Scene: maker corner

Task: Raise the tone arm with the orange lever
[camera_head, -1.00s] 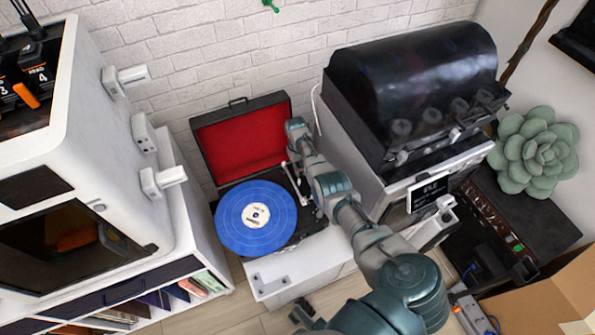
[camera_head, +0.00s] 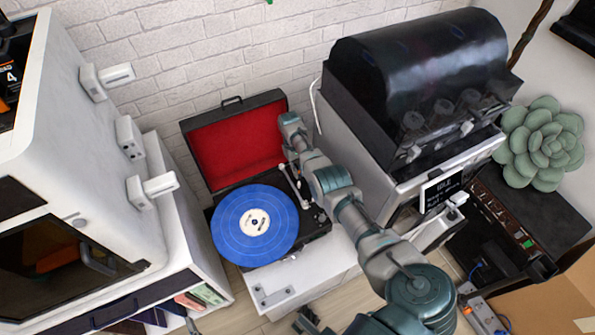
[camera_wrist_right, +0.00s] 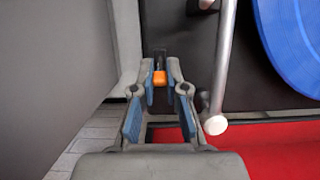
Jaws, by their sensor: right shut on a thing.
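The record player (camera_head: 313,232) is an open dark case with a red-lined lid (camera_head: 240,145) and a blue record (camera_head: 232,225). Its silver tone arm (camera_head: 290,185) stands right of the record; it also shows in the right wrist view (camera_wrist_right: 222,70), beside my gripper. The small orange lever (camera_wrist_right: 159,77) sits between the fingertips of my right gripper (camera_wrist_right: 160,88). The fingers are closed on it. In the head view the right arm reaches over the player's right side and hides the lever.
A large machine with a dark domed cover (camera_head: 420,70) stands close right of the arm. A white cabinet (camera_head: 90,130) with protruding handles stands left. A brick wall (camera_head: 210,50) is behind. A power strip (camera_head: 482,315) and an open cardboard box (camera_head: 550,295) lie at lower right.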

